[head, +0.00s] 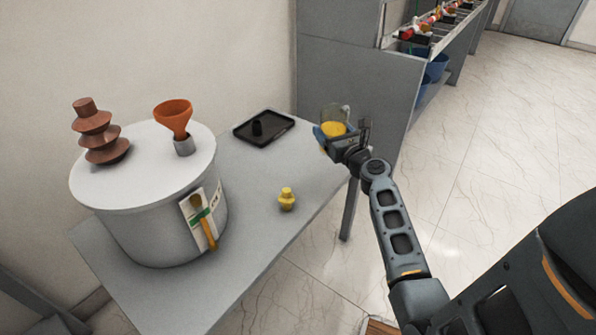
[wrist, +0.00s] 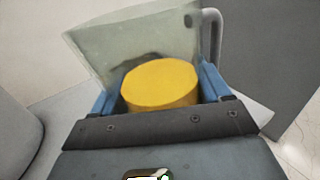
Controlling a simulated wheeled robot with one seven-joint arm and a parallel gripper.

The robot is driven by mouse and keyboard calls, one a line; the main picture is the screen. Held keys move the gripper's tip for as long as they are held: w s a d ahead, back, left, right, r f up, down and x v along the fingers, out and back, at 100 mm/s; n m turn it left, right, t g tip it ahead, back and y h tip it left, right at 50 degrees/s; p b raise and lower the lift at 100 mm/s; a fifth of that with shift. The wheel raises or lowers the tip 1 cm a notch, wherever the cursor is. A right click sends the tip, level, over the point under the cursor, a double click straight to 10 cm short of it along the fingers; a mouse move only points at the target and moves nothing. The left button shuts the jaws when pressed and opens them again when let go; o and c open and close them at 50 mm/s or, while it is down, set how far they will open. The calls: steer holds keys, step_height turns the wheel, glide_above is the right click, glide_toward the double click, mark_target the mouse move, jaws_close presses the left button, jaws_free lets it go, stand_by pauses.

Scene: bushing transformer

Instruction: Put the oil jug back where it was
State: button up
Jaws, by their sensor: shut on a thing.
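The oil jug (head: 335,112) is a clear, handled jug with yellow oil in its lower part. It is in my gripper (head: 334,138) at the far right end of the table. In the wrist view the jug (wrist: 135,45) is between the two blue fingers (wrist: 160,85), with the yellow oil facing the camera and the handle at the upper right. The gripper is shut on it. The jug looks slightly tilted in the wrist view. Its underside is hidden, so I cannot tell whether it touches the table.
The grey table (head: 250,185) holds a black tray (head: 284,122) with a small dark part and a yellow fitting (head: 287,200). A large grey tank (head: 150,230) carries a brown ribbed bushing (head: 103,140) and an orange funnel (head: 173,117). A grey cabinet (head: 345,60) stands behind.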

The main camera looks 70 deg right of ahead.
steer(key=w+a+f+b, duration=0.1)
steer(key=w+f, duration=0.1)
steer(key=w, duration=0.1)
steer(key=w+a+f+b, duration=0.1)
steer(key=w+f, duration=0.1)
steer(key=w, duration=0.1)
steer(key=w+a+f+b, duration=0.1)
steer(key=w+a+f, duration=0.1)
steer(key=w, duration=0.1)
steer(key=shift+b, duration=0.3)
step_height(320, 180, down, 4)
steer(key=b, duration=0.3)
steer(key=shift+b, duration=0.35)
steer(key=shift+f, duration=0.15)
steer(key=o, duration=1.1)
steer(key=shift+a, duration=0.1)
